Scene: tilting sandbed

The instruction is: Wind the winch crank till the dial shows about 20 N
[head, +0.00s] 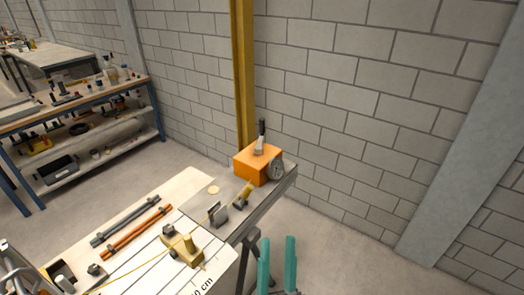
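An orange box (252,168) stands at the far right end of the bench, with an upright black handle (262,129) above it; this looks like the winch and its crank. A grey round disc (276,168) sits on the box's right side. I cannot tell whether it is the dial, and no reading is legible. My gripper (277,239) shows as two teal fingers at the bottom, apart with nothing between them. It is in front of the bench's right end, below the orange box in the picture and not touching the handle.
The sandbed bench (222,268) carries a wooden block (182,249) with a yellow cord, a grey rod (125,226), an orange rod (136,233) and small metal brackets (218,214). A yellow post (244,75) rises behind the box. Floor to the right is clear.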

